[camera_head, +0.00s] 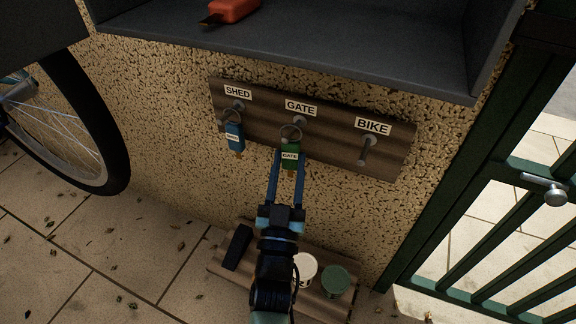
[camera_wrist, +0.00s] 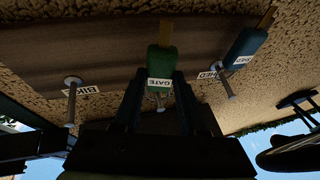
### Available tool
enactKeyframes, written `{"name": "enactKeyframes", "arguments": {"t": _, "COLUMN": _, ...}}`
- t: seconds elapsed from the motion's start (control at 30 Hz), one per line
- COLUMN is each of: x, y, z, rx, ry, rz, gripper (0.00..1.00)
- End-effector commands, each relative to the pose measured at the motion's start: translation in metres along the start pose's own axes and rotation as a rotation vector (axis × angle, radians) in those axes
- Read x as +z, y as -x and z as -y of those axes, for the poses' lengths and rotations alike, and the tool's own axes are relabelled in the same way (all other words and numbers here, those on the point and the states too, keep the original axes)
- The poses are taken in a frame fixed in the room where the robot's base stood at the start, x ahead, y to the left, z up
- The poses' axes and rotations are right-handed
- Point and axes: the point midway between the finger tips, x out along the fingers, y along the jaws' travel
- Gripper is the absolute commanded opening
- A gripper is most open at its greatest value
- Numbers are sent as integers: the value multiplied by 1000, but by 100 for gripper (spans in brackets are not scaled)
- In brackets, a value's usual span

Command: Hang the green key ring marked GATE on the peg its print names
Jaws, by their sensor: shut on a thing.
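The green key ring has a green tag (camera_head: 290,155) marked GATE, with a metal ring at its top. My gripper (camera_head: 289,168) is shut on the tag from below. In the wrist view, which is upside down, the tag (camera_wrist: 159,93) lies between the two fingers. The metal ring overlaps the peg under the GATE label (camera_head: 301,107) in the head view. I cannot tell whether it is around the peg or in front of it. The wooden peg board (camera_head: 335,149) carries three pegs, labelled SHED, GATE and BIKE.
A blue key ring (camera_head: 234,136) hangs at the SHED peg. The BIKE peg (camera_head: 367,149) is bare. A grey shelf (camera_head: 330,62) with a red object (camera_head: 232,11) juts out above. A low wooden shelf with pots stands below. A green gate (camera_head: 470,200) is right, a bicycle wheel left.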

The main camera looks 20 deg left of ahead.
Motion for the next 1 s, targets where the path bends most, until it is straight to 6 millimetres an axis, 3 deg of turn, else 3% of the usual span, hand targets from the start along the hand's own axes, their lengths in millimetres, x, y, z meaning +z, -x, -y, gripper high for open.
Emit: {"name": "enactKeyframes", "arguments": {"t": 1.0, "x": 9, "y": -7, "z": -3, "rx": 0, "ry": 1, "rz": -1, "gripper": 0}}
